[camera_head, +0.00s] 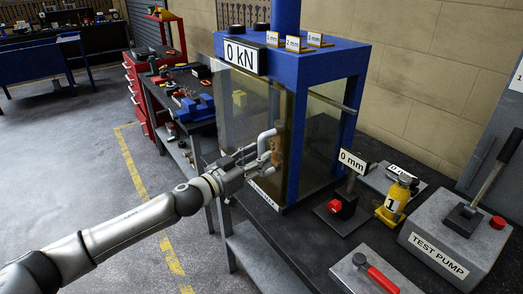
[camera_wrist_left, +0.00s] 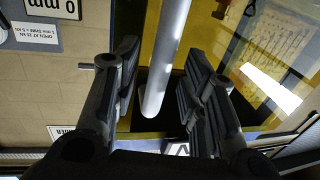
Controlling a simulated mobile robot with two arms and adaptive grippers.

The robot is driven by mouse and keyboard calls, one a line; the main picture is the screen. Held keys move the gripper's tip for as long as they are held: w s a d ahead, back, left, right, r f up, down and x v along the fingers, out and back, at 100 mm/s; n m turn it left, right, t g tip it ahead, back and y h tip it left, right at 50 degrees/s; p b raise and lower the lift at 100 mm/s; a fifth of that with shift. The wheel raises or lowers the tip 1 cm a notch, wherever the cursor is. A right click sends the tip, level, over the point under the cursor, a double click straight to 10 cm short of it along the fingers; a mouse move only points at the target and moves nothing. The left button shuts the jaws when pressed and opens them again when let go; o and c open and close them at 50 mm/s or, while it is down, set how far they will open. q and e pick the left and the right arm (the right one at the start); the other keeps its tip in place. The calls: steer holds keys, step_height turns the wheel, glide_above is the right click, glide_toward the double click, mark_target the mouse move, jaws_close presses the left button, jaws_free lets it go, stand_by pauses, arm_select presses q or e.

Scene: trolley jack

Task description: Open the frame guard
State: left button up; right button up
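The frame guard (camera_head: 243,108) is a clear, yellowish panel on the front of the blue press frame (camera_head: 300,130). It looks closed against the frame. A light grey bar handle (camera_head: 267,135) stands out from its right side. My left gripper (camera_head: 256,152) is at this handle. In the left wrist view the handle bar (camera_wrist_left: 163,60) runs between the two fingers of the gripper (camera_wrist_left: 162,88), with a gap showing on each side. The gripper is open around the bar. The fingers hide part of the guard behind them. My right gripper is not in view.
A "0 kN" display (camera_head: 242,55) sits on the frame top. Right of the frame, the bench holds a "0 mm" gauge (camera_head: 345,190), a yellow bottle jack (camera_head: 394,200), a red-handled plate (camera_head: 375,275) and the test pump (camera_head: 455,240). Open floor lies left of the bench.

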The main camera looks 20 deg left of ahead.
arm_select(q)
steer(key=shift+x, duration=1.05)
jaws_close()
